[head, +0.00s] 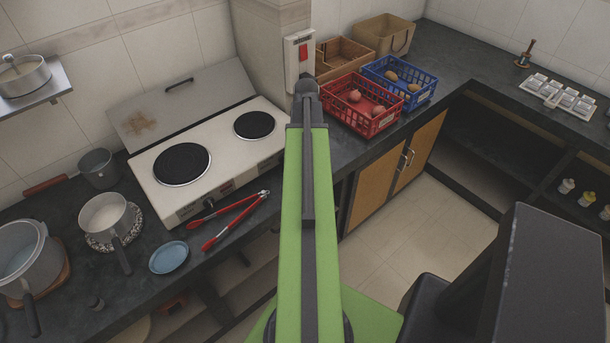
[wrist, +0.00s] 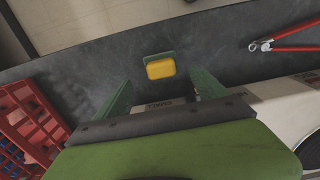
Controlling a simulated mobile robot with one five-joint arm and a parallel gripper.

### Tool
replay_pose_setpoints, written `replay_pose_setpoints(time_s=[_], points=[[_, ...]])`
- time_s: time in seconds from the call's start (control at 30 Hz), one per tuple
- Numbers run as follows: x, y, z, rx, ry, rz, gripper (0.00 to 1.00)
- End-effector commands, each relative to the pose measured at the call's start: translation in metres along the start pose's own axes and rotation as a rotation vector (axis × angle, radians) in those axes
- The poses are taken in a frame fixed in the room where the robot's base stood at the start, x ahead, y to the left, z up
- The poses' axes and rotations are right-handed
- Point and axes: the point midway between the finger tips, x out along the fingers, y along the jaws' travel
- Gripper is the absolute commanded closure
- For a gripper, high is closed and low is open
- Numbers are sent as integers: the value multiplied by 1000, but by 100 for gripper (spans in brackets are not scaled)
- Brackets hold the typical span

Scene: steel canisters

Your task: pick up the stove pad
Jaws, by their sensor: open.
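The stove pad (wrist: 160,67) appears to be the small yellow block with a green edge in the wrist view. It lies on the dark counter (wrist: 215,42). My gripper (wrist: 165,88) is open, with one green finger to the left of the pad and one to the right. The pad lies just beyond the fingertips in the picture, and nothing is between the fingers that I can see. The height of the gripper above the counter is hard to tell. In the head view my green arm hides the pad and the gripper's fingers.
The white stove (head: 212,150) stands to the left of my arm, with red tongs (head: 236,220) in front of it. A red crate (head: 361,106) and a blue crate (head: 398,83) stand to the right. In the wrist view the counter around the pad is clear.

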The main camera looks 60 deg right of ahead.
Motion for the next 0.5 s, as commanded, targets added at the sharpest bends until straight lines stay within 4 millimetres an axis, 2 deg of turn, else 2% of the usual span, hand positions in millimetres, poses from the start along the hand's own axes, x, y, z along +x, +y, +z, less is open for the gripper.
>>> replay_pose_setpoints(time_s=[0.13,0.4,0.5], points=[[6,-1,0,0,0,0,18],[50,-4,3,-1,0,0,18],[53,-4,3,-1,0,0,18]])
